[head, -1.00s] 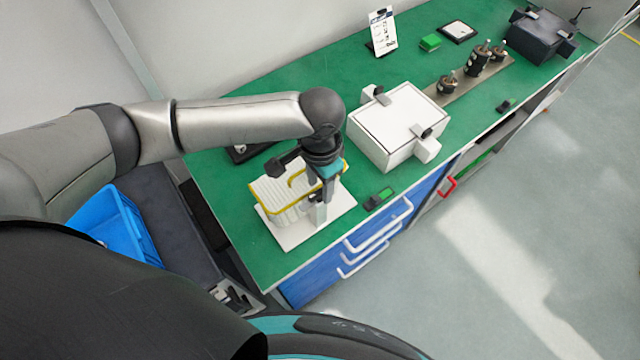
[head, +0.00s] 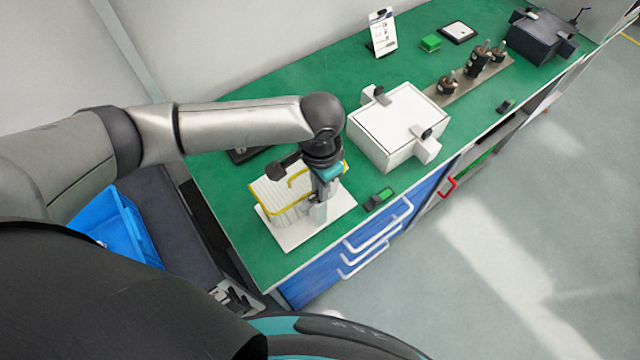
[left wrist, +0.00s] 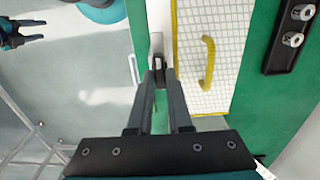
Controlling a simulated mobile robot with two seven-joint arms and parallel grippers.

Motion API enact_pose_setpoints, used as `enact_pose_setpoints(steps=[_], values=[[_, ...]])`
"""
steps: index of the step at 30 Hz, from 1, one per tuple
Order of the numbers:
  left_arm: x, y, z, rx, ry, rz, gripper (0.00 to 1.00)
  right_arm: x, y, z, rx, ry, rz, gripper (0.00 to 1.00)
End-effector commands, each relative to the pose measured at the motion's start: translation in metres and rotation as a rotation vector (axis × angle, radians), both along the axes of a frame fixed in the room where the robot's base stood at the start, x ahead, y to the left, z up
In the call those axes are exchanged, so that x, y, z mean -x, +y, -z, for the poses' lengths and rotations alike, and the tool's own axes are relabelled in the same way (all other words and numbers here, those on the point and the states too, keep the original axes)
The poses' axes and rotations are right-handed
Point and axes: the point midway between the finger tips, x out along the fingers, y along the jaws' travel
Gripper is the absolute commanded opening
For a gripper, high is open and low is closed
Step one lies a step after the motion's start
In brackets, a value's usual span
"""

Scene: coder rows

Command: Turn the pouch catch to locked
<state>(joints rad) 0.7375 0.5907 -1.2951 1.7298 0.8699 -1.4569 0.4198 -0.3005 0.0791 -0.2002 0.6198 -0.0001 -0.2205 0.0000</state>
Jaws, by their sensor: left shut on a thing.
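The pouch (head: 277,214) is white and ribbed with a yellow rim and a yellow handle, on a white board (head: 338,212) at the bench's near end. In the left wrist view the pouch (left wrist: 232,60) shows as a white grid with its yellow handle. My left gripper (head: 319,195) reaches down at the pouch's right edge. In the left wrist view its fingers (left wrist: 158,82) are shut on the dark catch (left wrist: 157,64), beside the yellow edge; the fingers partly hide it. I cannot read the catch's angle. My right gripper (left wrist: 32,31) hangs far off over the floor, fingers apart.
A white box (head: 398,125) with clasps stands behind the pouch. A small green-and-black device (head: 380,199) lies near the front edge. Dark knobbed parts (head: 477,62) stand on a strip further back. Blue drawers (head: 372,235) with white handles lie below.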

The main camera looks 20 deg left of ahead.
Motion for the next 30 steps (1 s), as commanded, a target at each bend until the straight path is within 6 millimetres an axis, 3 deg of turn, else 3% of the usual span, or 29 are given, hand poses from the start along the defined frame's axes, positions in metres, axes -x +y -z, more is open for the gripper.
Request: enact_pose_setpoints(steps=[16,30], values=[[0.001,0.000,-0.002,-0.001,0.001,0.072,0.00,0.000,0.000,-0.010,0.000,0.001,0.001,0.50],[0.002,-0.001,-0.002,-0.001,0.002,0.460,0.00,0.000,0.000,-0.039,0.000,0.000,0.001,0.50]])
